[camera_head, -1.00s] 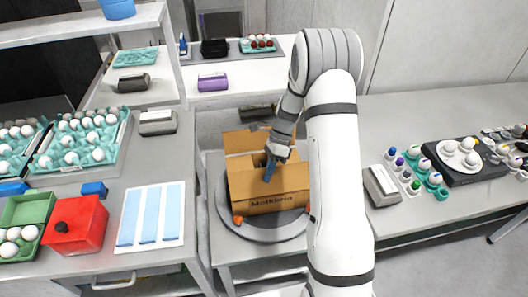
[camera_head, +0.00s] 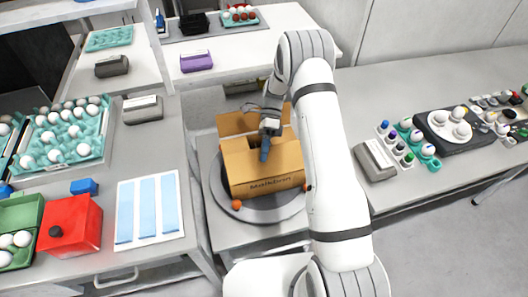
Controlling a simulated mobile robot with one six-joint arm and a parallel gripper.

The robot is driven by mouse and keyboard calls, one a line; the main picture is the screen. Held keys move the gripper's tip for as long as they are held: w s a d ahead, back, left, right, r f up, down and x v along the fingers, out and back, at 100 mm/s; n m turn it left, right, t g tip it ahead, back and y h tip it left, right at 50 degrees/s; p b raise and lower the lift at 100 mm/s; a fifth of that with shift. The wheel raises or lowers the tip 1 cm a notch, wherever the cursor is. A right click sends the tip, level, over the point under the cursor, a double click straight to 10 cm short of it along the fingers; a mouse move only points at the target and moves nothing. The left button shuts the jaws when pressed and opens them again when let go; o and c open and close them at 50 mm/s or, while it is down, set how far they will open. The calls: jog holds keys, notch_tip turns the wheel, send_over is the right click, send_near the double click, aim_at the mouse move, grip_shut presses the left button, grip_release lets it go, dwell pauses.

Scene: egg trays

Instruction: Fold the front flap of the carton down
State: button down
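The brown carton (camera_head: 252,176) stands upright on a dark round turntable, with printed lettering low on its front. A flap (camera_head: 236,123) stands up at its back. Cardboard shows up to near the top at the front, and I cannot tell clearly where the front wall ends and the front flap begins. My gripper (camera_head: 265,154) points down at the carton's front upper part, its blue fingertips close together over the cardboard. Whether they touch it is too small to tell. Nothing shows held in them. My gripper and arm hide part of the opening and right side.
The round turntable (camera_head: 228,205) has small orange pieces at its edge. On the left are a red box (camera_head: 78,226), a blue-striped sheet (camera_head: 149,212) and egg trays (camera_head: 60,140). On the right are a grey device (camera_head: 375,160) and egg holders.

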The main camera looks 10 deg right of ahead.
jog(key=c, duration=2.1)
grip_release()
jog(key=o, duration=0.5)
jog(key=shift+c, duration=0.2)
jog(key=b+v, duration=0.2)
jog(key=v, duration=0.5)
jog(key=shift+w+r, duration=0.2)
jog(key=shift+w, duration=0.15)
jog(key=shift+c, duration=0.3)
